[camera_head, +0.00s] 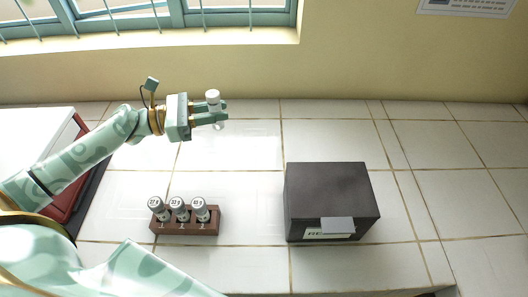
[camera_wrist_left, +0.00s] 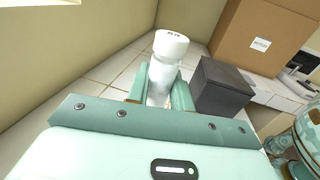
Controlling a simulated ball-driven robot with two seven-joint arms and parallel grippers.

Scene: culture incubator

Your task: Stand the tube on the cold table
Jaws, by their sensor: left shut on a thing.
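A clear tube with a white cap (camera_head: 212,97) is held upright in my left gripper (camera_head: 222,113), above the back of the tiled counter. In the left wrist view the tube (camera_wrist_left: 162,76) stands between the two fingers (camera_wrist_left: 164,92), which are shut on its body. The tube's lower end is partly hidden by the fingers. I cannot tell for certain which surface is the cold table. My right gripper is in neither view.
A dark box (camera_head: 325,188) with a light label plate stands right of centre on the tiled counter (camera_head: 240,150). A brown rack (camera_head: 187,226) with three labelled, capped vials stands front left. A white-topped unit with a red side (camera_head: 40,135) is at far left. The counter's right side is clear.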

